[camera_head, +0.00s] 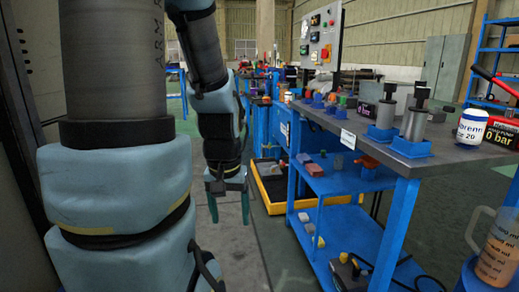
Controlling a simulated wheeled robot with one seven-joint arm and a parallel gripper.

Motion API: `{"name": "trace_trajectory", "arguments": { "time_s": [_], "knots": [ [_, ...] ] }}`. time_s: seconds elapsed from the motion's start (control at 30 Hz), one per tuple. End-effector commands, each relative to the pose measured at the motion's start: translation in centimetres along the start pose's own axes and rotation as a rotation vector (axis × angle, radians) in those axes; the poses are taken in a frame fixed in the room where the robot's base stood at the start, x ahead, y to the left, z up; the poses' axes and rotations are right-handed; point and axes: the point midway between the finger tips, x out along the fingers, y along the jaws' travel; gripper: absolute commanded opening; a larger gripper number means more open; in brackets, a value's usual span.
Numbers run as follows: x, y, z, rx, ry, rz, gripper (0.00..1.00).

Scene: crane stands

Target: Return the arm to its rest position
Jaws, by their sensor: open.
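My gripper (228,198) hangs at the end of my arm, left of the middle of the picture. It points down over the bare grey floor. Its two teal fingers are apart, with nothing seen between them. My arm reaches down from the top of the picture to it. The gripper is left of the blue workbench (395,225) and appears apart from it.
The bench's grey top (345,125) bears metal cylinders in blue holders (411,146), a white labelled can (472,126) and small parts. A yellow-rimmed tray (278,208) lies on the floor beside the bench. A measuring jug (498,248) stands at the lower right.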

Motion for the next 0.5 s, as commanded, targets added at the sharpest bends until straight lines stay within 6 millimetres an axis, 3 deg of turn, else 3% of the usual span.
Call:
{"name": "trace_trajectory", "arguments": {
  "time_s": [0.03,0.5],
  "knots": [
    [-3.4,0.0,-0.5,0.0,0.0,0.0,0.74],
    [-17.8,0.1,-2.5,0.0,0.0,0.0,0.74]
  ]
}}
